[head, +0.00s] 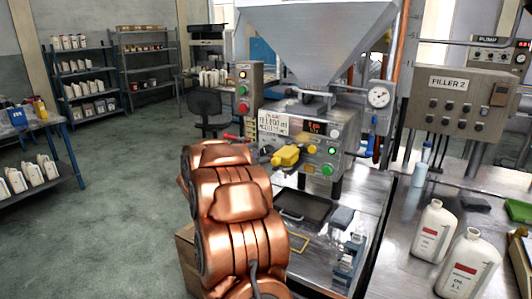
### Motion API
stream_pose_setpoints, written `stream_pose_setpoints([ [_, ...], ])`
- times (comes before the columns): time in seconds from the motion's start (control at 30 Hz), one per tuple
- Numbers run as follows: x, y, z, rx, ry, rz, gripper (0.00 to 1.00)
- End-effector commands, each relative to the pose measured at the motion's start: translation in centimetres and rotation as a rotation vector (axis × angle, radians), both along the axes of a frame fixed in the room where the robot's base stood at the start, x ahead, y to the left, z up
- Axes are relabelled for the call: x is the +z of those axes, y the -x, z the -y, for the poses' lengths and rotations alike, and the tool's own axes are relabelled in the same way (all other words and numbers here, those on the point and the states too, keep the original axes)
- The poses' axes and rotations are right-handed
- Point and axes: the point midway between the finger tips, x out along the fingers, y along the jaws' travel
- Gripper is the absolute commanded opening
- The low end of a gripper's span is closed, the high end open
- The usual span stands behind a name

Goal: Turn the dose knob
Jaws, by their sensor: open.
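The filling machine (352,140) stands in the middle under a large steel hopper (310,38). Its front panel has a small display with red digits (315,128), a round knob-like part (335,133) at its right and green buttons (327,170) below. I cannot tell for sure which part is the dose knob.
A control box with red and green buttons (243,88) stands left of the hopper. White bottles (433,230) stand on the right bench, below the FILLER 2 panel (455,103). A black tray (303,207) lies under the machine. The floor at left is clear.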

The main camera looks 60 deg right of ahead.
Motion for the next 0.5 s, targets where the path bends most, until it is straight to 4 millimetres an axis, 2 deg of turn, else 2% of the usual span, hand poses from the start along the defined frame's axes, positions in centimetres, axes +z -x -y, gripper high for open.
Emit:
stream_pose_setpoints([
  [0.2,0.0,0.1,1.6,-0.002,0.001,0.000,0.78],
  [0.5,0.0,0.1,1.7,-0.001,0.000,0.001,0.78],
])
